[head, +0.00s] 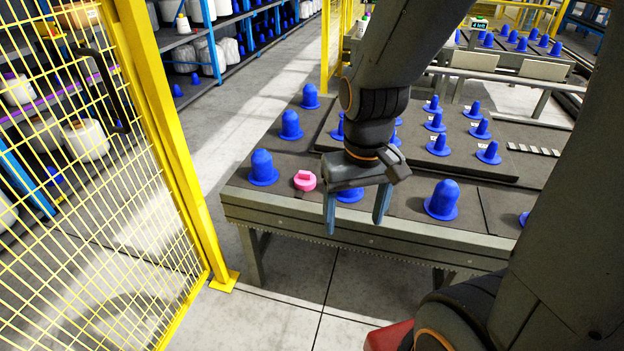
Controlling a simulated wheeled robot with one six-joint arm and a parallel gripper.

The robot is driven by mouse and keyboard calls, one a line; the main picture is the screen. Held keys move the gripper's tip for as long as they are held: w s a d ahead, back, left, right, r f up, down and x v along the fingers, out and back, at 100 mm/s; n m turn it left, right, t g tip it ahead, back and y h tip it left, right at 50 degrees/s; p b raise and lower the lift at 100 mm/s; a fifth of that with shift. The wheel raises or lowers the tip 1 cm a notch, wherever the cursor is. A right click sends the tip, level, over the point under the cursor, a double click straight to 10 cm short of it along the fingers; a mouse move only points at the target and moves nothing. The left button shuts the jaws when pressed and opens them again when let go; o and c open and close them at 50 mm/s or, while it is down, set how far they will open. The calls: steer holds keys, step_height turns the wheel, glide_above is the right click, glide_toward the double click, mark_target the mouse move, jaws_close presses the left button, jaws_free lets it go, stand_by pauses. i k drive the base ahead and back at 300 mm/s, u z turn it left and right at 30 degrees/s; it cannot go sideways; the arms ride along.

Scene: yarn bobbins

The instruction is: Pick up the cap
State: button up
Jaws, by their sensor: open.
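A small pink cap (305,181) sits on the dark table (290,208) near its front left corner, just right of a blue peg (263,168). My gripper (356,208) points down over the table's front edge, to the right of the cap and apart from it. Its two fingers are spread and nothing shows held between them. Another blue peg (350,195) shows behind the fingers, partly hidden by the gripper; I cannot tell whether they touch.
A large blue peg (441,200) stands right of my gripper. Several more blue pegs stand farther back on the table. A yellow mesh fence (165,130) rises at the left, and shelves (190,35) stand behind. The floor in front of the table is clear.

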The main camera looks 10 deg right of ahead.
mark_target(304, 181)
steer(key=z, duration=2.05)
steer(key=i, duration=0.6)
steer(key=u, duration=2.15)
steer(key=i, duration=0.5)
steer(key=u, duration=0.05)
